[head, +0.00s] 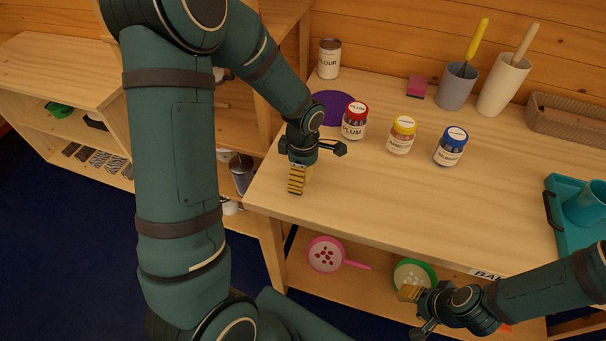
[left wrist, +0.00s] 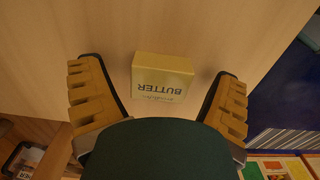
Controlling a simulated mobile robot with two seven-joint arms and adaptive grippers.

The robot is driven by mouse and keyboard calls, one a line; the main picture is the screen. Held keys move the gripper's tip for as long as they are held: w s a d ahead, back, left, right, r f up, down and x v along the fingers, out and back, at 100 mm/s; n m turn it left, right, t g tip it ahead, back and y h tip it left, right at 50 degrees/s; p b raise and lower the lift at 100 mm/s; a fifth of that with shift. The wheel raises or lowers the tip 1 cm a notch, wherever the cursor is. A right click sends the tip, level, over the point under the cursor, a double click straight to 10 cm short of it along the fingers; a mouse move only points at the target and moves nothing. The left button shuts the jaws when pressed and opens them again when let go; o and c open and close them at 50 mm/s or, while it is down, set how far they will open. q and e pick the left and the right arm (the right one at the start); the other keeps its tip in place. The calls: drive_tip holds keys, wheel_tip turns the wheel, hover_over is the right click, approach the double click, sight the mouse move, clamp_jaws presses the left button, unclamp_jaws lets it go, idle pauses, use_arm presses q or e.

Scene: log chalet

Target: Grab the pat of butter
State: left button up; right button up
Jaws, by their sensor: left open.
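The pat of butter is a small yellow block marked BUTTER (left wrist: 163,80), lying on the pale wooden top in the left wrist view. My left gripper (left wrist: 157,77) is open, with one finger to each side of the block and a gap on both sides. In the head view my left gripper (head: 298,180) points down over the left front part of the counter; I cannot make out the butter there, as the gripper covers that spot. My right gripper (head: 410,306) is low at the front right, by the lower shelf; its opening is unclear.
Behind my left gripper stand jars with red (head: 354,120), yellow (head: 401,135) and blue lids (head: 451,146), and a purple disc (head: 331,107). A flour can (head: 329,58) and utensil cups (head: 457,86) are at the back. A teal tray (head: 568,240) is at right.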

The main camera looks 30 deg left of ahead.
use_arm(q)
drive_tip(key=c, duration=1.2)
